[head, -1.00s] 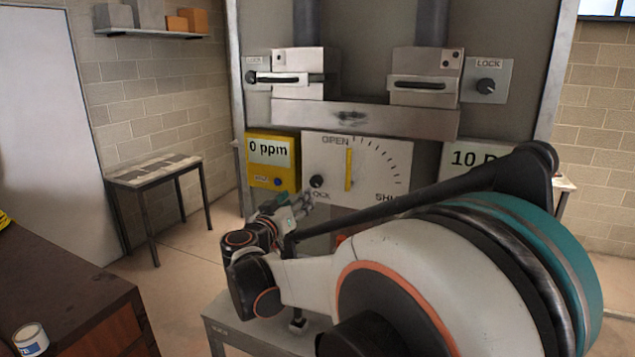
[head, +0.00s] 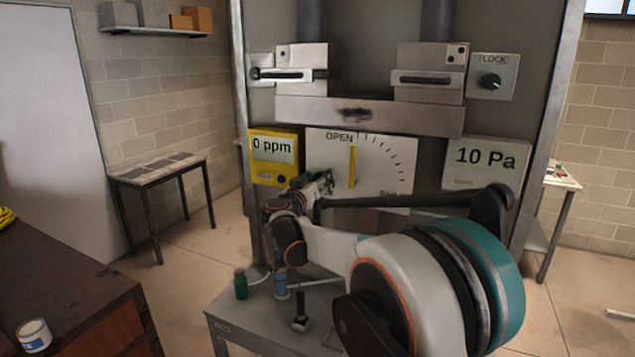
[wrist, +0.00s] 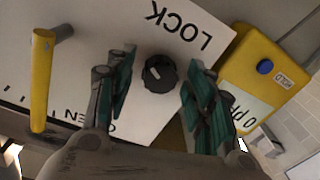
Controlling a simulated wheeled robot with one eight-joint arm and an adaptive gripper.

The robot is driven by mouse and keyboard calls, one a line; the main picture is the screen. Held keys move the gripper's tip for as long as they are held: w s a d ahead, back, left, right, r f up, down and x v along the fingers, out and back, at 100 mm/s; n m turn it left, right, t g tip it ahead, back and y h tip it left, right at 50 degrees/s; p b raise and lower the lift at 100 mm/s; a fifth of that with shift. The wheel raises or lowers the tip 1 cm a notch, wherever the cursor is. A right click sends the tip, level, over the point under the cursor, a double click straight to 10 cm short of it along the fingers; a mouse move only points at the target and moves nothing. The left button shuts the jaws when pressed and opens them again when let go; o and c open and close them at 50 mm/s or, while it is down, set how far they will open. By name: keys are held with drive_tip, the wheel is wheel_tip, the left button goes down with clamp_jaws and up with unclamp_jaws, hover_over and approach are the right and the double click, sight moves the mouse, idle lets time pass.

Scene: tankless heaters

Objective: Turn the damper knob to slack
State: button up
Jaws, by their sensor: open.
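The damper panel is a white plate (head: 393,147) with an OPEN to SHUT scale and a yellow lever (head: 352,167), standing upright near OPEN. Its small black knob (wrist: 159,74) has a light mark and sits beside the word LOCK, which appears upside down in the wrist view. My gripper (head: 324,182) is in front of the panel's lower left in the head view and hides the knob there. In the wrist view my gripper (wrist: 157,64) is open, with one teal-padded finger on each side of the knob. Gaps show between the pads and the knob.
A yellow meter (head: 273,156) reading 0 ppm is close to the panel's left; a 10 Pa display (head: 484,160) is to its right. Another LOCK knob (head: 490,82) is above right. A grey table (head: 235,325) with bottles stands below my arm.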

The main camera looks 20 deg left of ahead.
drive_tip(key=c, duration=1.1)
drive_tip(key=shift+o, duration=0.2)
drive_tip(key=shift+n, duration=0.3)
drive_tip(key=n, duration=1)
drive_tip(key=n+h, duration=0.1)
drive_tip(key=n, duration=0.8)
drive_tip(key=shift+a+n+g, duration=0.15)
drive_tip(key=shift+n+g, duration=0.15)
drive_tip(key=shift+n, duration=0.1)
